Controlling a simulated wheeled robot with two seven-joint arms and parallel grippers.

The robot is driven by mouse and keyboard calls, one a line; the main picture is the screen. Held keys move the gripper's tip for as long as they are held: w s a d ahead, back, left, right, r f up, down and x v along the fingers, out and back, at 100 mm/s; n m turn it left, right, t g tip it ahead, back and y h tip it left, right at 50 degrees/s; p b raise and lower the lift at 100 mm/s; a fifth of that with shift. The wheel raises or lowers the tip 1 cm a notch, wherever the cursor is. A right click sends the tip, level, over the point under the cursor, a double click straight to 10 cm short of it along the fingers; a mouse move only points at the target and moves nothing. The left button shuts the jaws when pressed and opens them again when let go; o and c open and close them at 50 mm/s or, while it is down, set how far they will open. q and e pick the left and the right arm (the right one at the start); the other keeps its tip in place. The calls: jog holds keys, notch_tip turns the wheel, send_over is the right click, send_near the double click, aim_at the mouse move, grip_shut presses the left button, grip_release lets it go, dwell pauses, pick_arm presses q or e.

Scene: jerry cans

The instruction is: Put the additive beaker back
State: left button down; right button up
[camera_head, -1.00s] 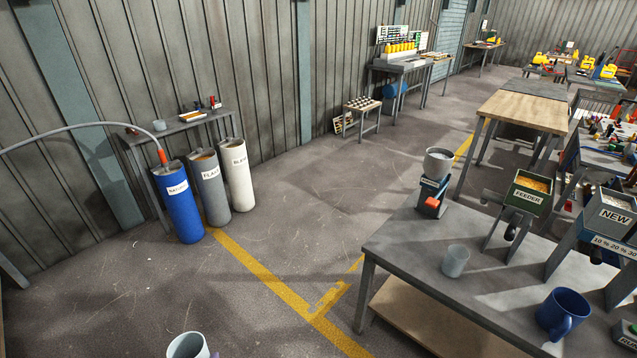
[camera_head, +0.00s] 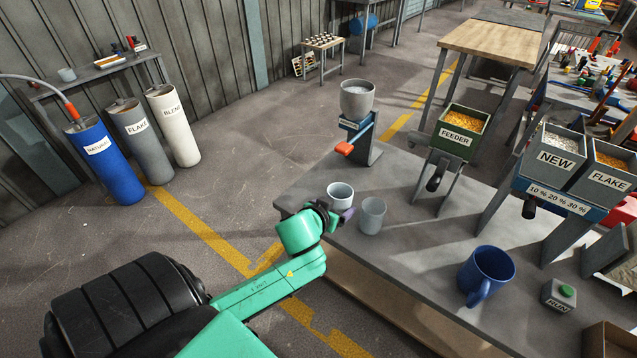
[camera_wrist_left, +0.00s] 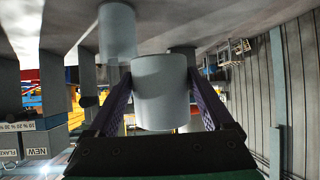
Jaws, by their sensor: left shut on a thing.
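My left gripper (camera_head: 341,212) is shut on a pale grey beaker (camera_head: 340,193) at the near left edge of the grey table (camera_head: 420,240). In the left wrist view, the purple fingers of the left gripper (camera_wrist_left: 161,92) sit on both sides of this beaker (camera_wrist_left: 161,78). The held beaker looks upright; I cannot tell if it touches the table top. A second grey beaker (camera_head: 372,216) stands on the table just right of it, apparently apart; it also shows in the left wrist view (camera_wrist_left: 117,32). My right gripper is out of view.
A grey cup on a blue stand (camera_head: 357,100) is at the table's far left corner. The feeder (camera_head: 462,133), NEW bin (camera_head: 556,160), FLAKE bin (camera_head: 608,180), blue mug (camera_head: 488,272) and RUN button box (camera_head: 559,294) are further right. The table middle is clear.

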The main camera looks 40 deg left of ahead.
pick_arm(q)
jog(key=w+a+f+n+y+b, duration=0.2)
jog(key=w+a+b, duration=0.15)
jog(key=a, duration=0.35)
jog(key=w+a+f+n+y+b, duration=0.1)
jog(key=w+a+b, duration=0.2)
jog(key=w+a, duration=0.35)
jog(key=f, duration=0.2)
jog(key=s+a+f+b, duration=0.1)
jog(key=f, duration=0.2)
jog(key=s+f, duration=0.1)
jog(key=f, duration=0.2)
jog(key=shift+a+f+b, duration=0.15)
jog(key=shift+a+b, duration=0.05)
jog(key=shift+b, duration=0.2)
jog(key=shift+w+f, duration=0.1)
jog(key=shift+f, duration=0.3)
jog(key=shift+r, duration=0.1)
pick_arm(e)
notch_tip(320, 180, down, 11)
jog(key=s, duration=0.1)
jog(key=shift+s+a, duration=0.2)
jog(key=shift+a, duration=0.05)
